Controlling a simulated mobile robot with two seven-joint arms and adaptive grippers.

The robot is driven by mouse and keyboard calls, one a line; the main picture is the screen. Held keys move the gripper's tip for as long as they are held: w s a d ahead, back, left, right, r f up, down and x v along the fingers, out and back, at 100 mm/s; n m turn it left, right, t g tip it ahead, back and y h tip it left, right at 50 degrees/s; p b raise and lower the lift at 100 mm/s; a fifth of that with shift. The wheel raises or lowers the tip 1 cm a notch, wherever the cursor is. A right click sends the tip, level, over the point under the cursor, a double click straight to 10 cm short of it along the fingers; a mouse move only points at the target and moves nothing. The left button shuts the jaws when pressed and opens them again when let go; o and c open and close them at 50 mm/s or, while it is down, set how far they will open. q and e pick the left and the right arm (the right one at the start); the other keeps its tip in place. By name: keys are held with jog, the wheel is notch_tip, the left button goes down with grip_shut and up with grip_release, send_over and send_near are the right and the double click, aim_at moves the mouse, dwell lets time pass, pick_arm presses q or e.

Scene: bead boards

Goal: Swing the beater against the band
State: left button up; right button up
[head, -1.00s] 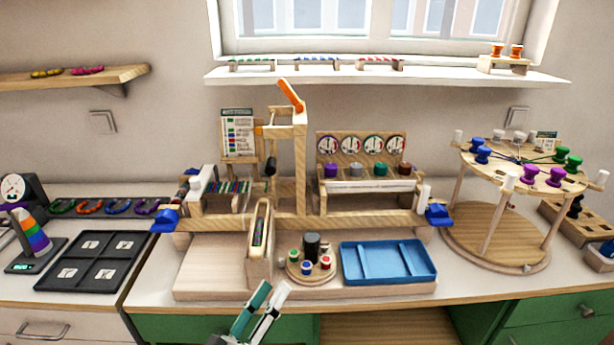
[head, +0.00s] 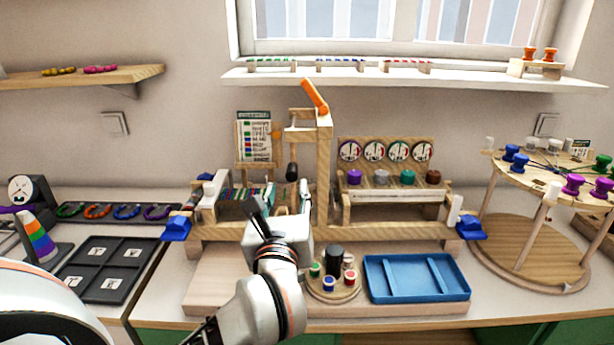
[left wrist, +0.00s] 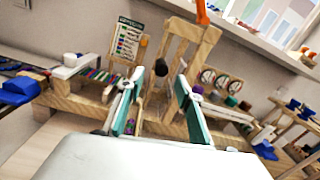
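The beater appears to be the dark-headed piece (head: 292,172) hanging from a wooden frame (head: 325,165). In the left wrist view its dark head (left wrist: 161,68) shows between and beyond my fingertips, with no visible contact. The band seems to be the multicoloured threads (head: 245,197) stretched on the loom left of the beater; they also show in the left wrist view (left wrist: 100,76). My left gripper (head: 281,205) is open and empty, in front of and just below the beater head. Its teal-lined fingers (left wrist: 155,92) stand wide apart. My right gripper is not in view.
An orange lever (head: 315,96) tops the frame post. A round tray of spools (head: 333,290) and a blue tray (head: 415,278) stand at the front right. Blue clamps (head: 177,228) sit at the beam ends. A dark sectioned tray (head: 104,268) lies left.

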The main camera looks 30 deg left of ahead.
aim_at(292, 178)
pick_arm(q)
jog(key=shift+w+f, duration=0.15)
jog(key=shift+w, duration=0.45)
jog(key=x, duration=0.5)
jog(key=shift+a+f, duration=0.1)
jog(key=shift+x, duration=0.85)
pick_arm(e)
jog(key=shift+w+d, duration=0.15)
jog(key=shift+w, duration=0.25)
pick_arm(q)
jog(key=shift+c, duration=0.2)
